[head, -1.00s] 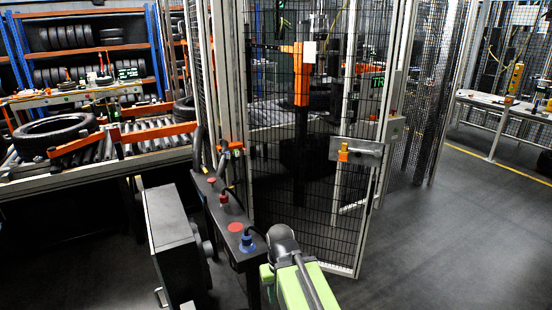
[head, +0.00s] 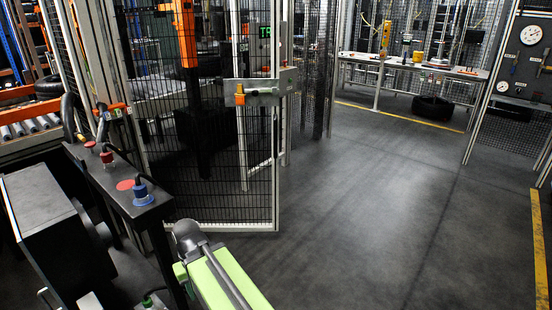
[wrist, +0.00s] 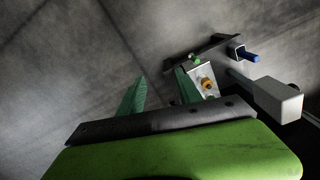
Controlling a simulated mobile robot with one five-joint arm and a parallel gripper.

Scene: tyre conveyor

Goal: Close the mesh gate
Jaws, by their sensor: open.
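The mesh gate (head: 205,160) stands left of centre in the head view, a black wire panel in a pale metal frame. It stands swung out from the fence, with its free edge towards the open floor. A metal latch plate (head: 275,82) with an orange handle sits on that free edge. My green arm reaches up from the bottom of the head view, short of the gate's lower frame. In the wrist view, the green fingers of my gripper (wrist: 158,83) are apart with nothing between them. The gate is not clearly recognisable in the wrist view.
A dark control bench (head: 120,190) with red and blue buttons stands left of my arm, beside a black box (head: 50,230). The wrist view shows a bar with a blue knob (wrist: 248,57) and a pale block (wrist: 278,98). Open floor (head: 370,220) lies right of the gate.

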